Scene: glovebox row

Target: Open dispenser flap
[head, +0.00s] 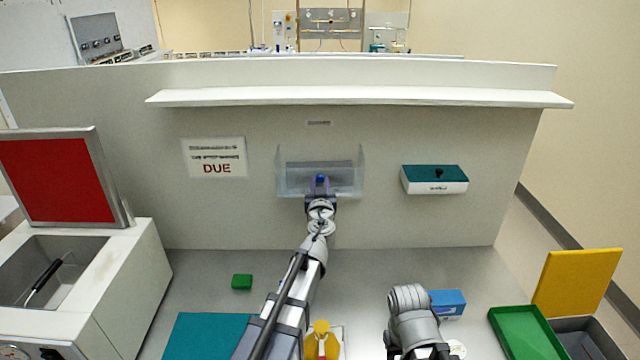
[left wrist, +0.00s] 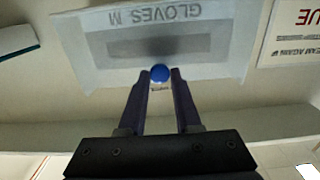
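The clear glove dispenser (head: 282,186) is mounted on the white panel, straight ahead in the head view. In the left wrist view its front, lettered "GLOVES M" (left wrist: 90,45), appears upside down with a dark slot behind it. A small blue knob (head: 320,178) is at the dispenser's front; it also shows in the left wrist view (left wrist: 160,73). My left gripper (left wrist: 161,76) has one finger on each side of the knob, with the fingers closed up against it. My right arm is low in the head view, and its gripper does not show.
A teal-topped box (head: 435,181) hangs right of the dispenser and a "DUE" sign (head: 214,157) left of it. A white shelf (head: 360,97) runs above. A bin with a red lid (head: 48,180) stands left. A green block (head: 242,281), blue box (head: 448,303) and green tray (head: 525,335) are on the worktop.

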